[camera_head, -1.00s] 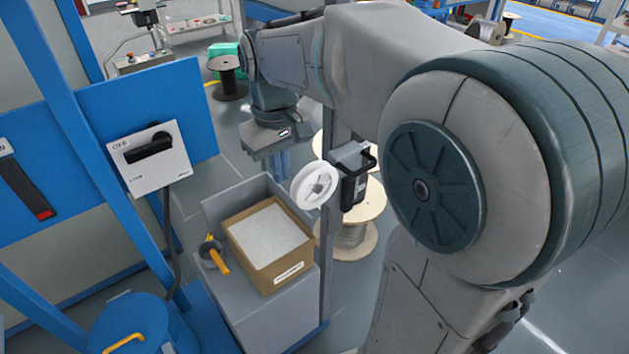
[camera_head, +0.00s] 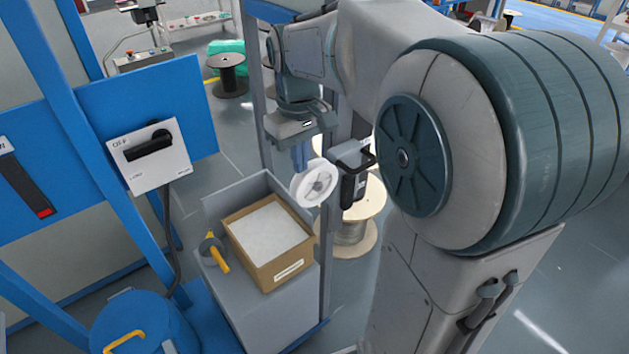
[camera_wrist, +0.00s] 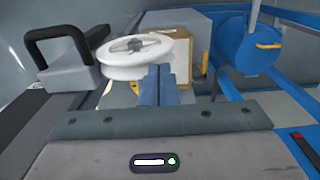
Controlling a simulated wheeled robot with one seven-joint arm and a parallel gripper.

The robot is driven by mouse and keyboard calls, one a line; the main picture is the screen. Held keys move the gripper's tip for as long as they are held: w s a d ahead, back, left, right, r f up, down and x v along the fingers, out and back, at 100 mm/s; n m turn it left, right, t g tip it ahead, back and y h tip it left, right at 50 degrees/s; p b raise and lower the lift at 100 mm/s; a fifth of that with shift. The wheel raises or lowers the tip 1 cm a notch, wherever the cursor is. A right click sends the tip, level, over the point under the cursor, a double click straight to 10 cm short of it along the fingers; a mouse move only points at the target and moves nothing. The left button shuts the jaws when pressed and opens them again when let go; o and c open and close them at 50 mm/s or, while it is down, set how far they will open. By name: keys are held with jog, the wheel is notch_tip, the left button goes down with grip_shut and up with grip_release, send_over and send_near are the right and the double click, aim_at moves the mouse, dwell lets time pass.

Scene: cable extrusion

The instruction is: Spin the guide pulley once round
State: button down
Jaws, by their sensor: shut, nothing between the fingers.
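The white guide pulley (camera_head: 314,184) is mounted on a grey upright beside a dark box with a handle. It also shows in the wrist view (camera_wrist: 135,57), left of and beyond my fingers. My gripper (camera_head: 301,165) points down just above and behind the pulley's upper left rim. In the wrist view my gripper's blue fingers (camera_wrist: 157,77) are together and empty, close to the pulley's rim. I cannot tell whether they touch it.
A dark handled box (camera_head: 354,175) sits right of the pulley. An open cardboard box (camera_head: 268,267) with white contents stands below left on a grey cabinet, beside a yellow-handled tool (camera_head: 219,258). A wire spool (camera_head: 352,232) stands behind. A switch box (camera_head: 150,157) hangs at left.

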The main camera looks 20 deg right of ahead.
aim_at(291, 193)
jog(key=shift+f, duration=0.35)
jog(key=shift+s+a+f+b, duration=0.2)
jog(key=shift+a+f+b, duration=0.2)
jog(key=shift+f+b, duration=0.2)
jog(key=shift+s+a+f+b, duration=0.15)
jog(key=shift+a+f+b, duration=0.2)
jog(key=shift+f+b, duration=0.15)
jog(key=f+b, duration=0.1)
jog(key=f, duration=0.1)
jog(key=a+f+b, duration=0.1)
jog(key=f+b, duration=0.1)
jog(key=shift+f, duration=0.4)
jog(key=shift+s+a, duration=0.25)
jog(key=shift+a, duration=0.4)
jog(key=shift+s+a, duration=0.25)
jog(key=shift+a, duration=0.35)
jog(key=shift+a+r, duration=0.1)
